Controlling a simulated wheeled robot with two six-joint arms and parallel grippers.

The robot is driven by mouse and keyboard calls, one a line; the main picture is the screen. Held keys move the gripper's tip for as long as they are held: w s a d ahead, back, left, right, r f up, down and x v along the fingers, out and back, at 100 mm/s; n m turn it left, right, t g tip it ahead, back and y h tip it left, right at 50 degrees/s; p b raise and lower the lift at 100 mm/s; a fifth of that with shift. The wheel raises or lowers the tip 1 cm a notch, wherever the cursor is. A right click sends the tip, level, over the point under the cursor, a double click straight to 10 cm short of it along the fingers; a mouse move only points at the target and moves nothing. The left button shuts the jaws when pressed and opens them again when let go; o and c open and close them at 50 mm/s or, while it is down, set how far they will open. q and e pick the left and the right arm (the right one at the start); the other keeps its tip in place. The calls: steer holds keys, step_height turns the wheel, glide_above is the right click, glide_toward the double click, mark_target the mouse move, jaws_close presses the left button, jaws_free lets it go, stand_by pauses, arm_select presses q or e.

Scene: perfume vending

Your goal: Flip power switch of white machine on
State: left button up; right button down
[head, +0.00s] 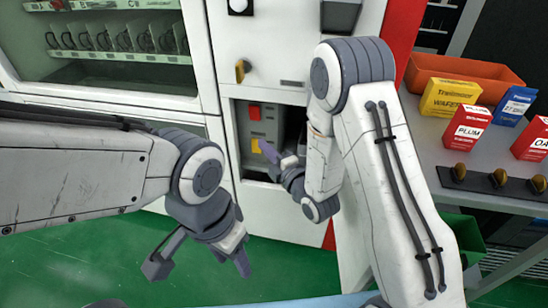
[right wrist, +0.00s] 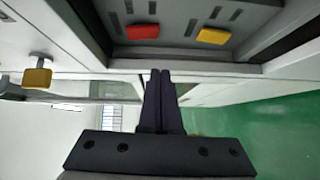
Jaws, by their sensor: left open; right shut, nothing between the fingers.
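The white machine (head: 273,35) has an open recess low on its front. Inside is a grey panel (head: 271,127) with a red switch (head: 254,112) above a yellow switch (head: 257,145). Both also show in the right wrist view, red (right wrist: 143,32) and yellow (right wrist: 213,36). Which one is the power switch, and its position, I cannot tell. My right gripper (head: 266,148) is shut and empty, its tips at the recess, just right of the yellow switch in the head view. In the right wrist view its tips (right wrist: 160,72) appear apart from both switches. My left gripper (head: 200,262) is open and empty, low over the floor.
A yellow knob (head: 241,71) sticks out above the recess. It also shows in the right wrist view (right wrist: 37,78). The recess side walls are close to my right gripper. A shelf with boxes (head: 451,97) and an orange bin (head: 462,68) stands right. The green floor (head: 95,250) is clear at left.

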steer(key=shift+f+v, duration=0.15)
steer(key=shift+v, duration=0.9)
steer(key=shift+f+v, duration=0.1)
steer(key=shift+v, duration=0.95)
steer(key=shift+a, duration=0.1)
steer(key=s+a+m+g+h, duration=0.4)
steer(key=s+m+g, duration=0.2)
steer(key=m+g, duration=0.15)
steer(key=s+d+r+m+g+h, duration=0.2)
steer(key=s+r+m+g, duration=0.15)
steer(key=s, duration=0.75)
steer(key=s+d+r+m+g+h, duration=0.15)
steer(key=s+m+g, duration=0.35)
steer(key=s, duration=0.7)
step_height(320, 180, up, 28)
steer(key=p, duration=2.7)
steer(key=shift+w+d+f+p, duration=0.15)
steer(key=shift+w+d+p, duration=0.1)
steer(key=shift+d+p, duration=0.15)
